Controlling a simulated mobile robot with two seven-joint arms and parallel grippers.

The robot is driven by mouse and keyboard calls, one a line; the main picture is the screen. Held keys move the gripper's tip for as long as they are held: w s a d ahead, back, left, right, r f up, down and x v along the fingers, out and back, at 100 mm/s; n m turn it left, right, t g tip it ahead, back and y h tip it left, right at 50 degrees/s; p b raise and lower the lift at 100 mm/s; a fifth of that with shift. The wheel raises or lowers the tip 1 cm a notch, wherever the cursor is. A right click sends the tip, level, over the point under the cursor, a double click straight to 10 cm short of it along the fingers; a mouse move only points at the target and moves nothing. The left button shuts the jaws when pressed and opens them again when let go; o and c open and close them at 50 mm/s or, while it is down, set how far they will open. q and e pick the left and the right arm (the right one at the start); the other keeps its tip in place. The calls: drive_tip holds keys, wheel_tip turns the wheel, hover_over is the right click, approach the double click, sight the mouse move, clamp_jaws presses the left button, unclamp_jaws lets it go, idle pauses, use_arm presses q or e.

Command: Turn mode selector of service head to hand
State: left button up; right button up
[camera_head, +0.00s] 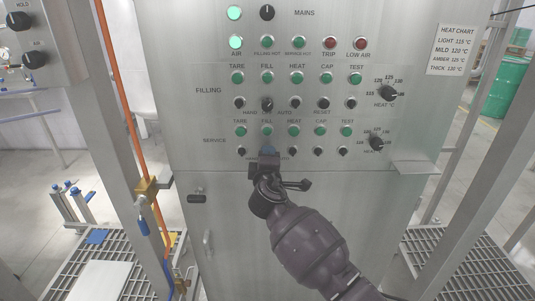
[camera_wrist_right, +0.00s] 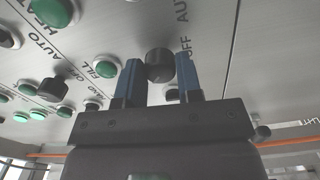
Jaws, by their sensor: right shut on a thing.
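The grey steel control panel (camera_head: 215,190) fills the middle of the head view, with a SERVICE row below the FILLING row. My right gripper (camera_head: 268,153) is at the mode selector of the service row, between the HAND and AUTO labels, and covers it there. In the right wrist view the black selector knob (camera_wrist_right: 159,65) sits between the blue fingers of my right gripper (camera_wrist_right: 157,82), which is shut on it. Its pointing direction cannot be made out. My left gripper is out of view.
The filling mode selector (camera_head: 267,104) is just above, also in the right wrist view (camera_wrist_right: 52,88). A heat dial (camera_head: 376,143) and a small ledge (camera_head: 413,167) are to the right.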

drive_tip(key=shift+r+n+p, duration=0.1)
drive_tip(key=shift+n+p, duration=0.25)
drive_tip(key=shift+n, duration=1.15)
drive_tip(key=o, duration=0.9)
drive_tip(key=shift+o, duration=0.2)
drive_tip(key=shift+s, duration=0.1)
drive_tip(key=s+b, duration=0.1)
drive_tip(key=s, duration=0.9)
drive_tip(key=shift+s, duration=0.3)
